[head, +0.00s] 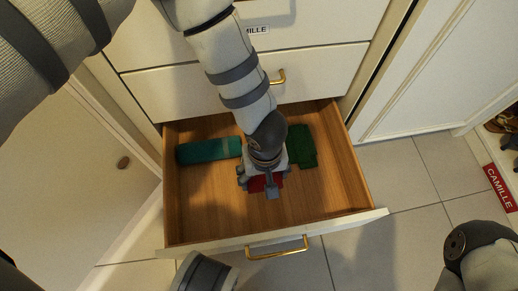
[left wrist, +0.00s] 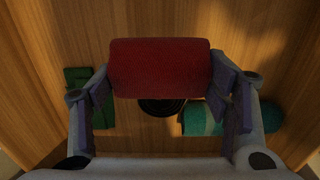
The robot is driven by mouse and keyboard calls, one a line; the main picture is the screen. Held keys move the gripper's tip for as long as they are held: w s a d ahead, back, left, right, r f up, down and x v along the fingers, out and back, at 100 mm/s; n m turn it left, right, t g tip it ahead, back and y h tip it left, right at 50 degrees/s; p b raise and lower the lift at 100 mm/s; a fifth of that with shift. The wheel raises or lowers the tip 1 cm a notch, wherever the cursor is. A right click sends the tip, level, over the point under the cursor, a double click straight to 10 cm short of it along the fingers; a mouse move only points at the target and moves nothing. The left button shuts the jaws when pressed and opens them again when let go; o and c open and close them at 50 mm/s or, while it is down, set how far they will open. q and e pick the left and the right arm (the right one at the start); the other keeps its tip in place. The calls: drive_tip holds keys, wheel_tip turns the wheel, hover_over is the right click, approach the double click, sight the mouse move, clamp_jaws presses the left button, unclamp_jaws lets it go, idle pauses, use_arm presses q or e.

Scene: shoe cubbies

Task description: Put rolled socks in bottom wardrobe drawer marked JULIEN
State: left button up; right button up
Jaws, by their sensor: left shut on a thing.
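My left gripper (head: 262,184) is inside the open bottom drawer (head: 205,235), pointing down. It is shut on a red roll (head: 262,182), the rolled socks. In the left wrist view the red roll (left wrist: 160,68) lies across between the two fingers (left wrist: 160,85). I cannot tell whether it touches the drawer floor. The drawer has a brass handle (head: 277,250) on its front. My right gripper is not in view.
In the drawer, a teal roll (head: 208,150) lies left of my gripper and a green folded cloth (head: 301,146) lies right. A dark round coil (left wrist: 162,107) shows behind the red roll. The drawer's front part is bare. A red CAMILLE sign (head: 500,187) stands at the right.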

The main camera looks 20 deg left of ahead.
use_arm(q)
wheel_tip(320, 180, down, 7)
drive_tip(key=shift+f+b, duration=0.1)
drive_tip(key=shift+b, duration=1.05)
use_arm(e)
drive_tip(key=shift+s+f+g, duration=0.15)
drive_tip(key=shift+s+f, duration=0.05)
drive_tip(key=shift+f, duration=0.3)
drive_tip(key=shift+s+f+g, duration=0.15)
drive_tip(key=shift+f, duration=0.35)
use_arm(q)
drive_tip(key=shift+f, duration=0.15)
drive_tip(key=o, duration=1.1)
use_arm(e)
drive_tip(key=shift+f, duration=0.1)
use_arm(q)
wheel_tip(320, 180, up, 12)
drive_tip(key=p, duration=0.4)
drive_tip(key=shift+r+p, duration=0.25)
drive_tip(key=shift+p, duration=0.05)
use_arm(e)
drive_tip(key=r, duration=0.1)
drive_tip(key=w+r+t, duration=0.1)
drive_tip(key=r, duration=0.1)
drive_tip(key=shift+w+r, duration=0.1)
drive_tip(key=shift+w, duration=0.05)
